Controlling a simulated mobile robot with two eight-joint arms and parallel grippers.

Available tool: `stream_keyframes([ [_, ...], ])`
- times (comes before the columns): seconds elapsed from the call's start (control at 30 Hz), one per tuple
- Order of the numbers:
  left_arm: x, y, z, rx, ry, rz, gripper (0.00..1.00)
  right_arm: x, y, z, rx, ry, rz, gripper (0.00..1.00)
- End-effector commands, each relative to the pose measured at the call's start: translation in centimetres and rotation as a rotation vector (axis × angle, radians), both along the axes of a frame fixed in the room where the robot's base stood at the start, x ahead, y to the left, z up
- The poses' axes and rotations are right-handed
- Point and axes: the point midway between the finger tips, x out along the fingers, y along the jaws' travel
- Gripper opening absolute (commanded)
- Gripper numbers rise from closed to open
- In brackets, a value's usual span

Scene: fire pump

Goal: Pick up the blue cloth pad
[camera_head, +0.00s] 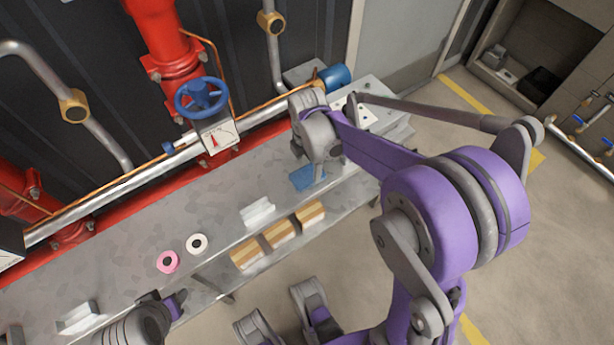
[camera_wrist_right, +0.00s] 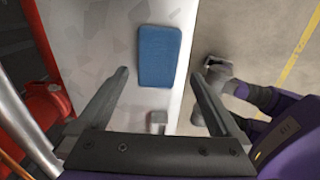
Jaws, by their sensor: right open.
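The blue cloth pad (camera_head: 302,178) lies flat on the long grey bench, close to its front edge. In the right wrist view the pad (camera_wrist_right: 160,50) is a blue rounded rectangle, ahead of and between the two finger lines. My right gripper (camera_head: 319,170) is above the bench at the pad and partly covers it in the head view. In the wrist view its fingers (camera_wrist_right: 158,75) are spread wide with nothing between them. Whether they touch the bench is hard to tell. My left gripper's fingers do not show; only arm parts appear at the bottom.
Red pipes (camera_head: 165,40) and a blue valve wheel (camera_head: 201,97) stand behind. Open floor lies at right.

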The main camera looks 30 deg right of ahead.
Motion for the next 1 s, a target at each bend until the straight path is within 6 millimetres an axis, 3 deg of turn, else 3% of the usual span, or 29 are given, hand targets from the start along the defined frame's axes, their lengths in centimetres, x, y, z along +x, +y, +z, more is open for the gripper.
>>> stream_keyframes([
  [0.33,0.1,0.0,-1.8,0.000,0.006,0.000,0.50,0.4,-0.2,-4.7,0.000,0.000,-0.001,1.00],
  [0.6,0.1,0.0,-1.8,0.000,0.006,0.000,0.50,0.3,-0.2,-5.0,0.000,-0.001,-0.001,1.00],
  [1.0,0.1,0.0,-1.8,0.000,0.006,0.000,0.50,0.3,-0.2,-4.9,0.000,-0.001,-0.001,0.28],
])
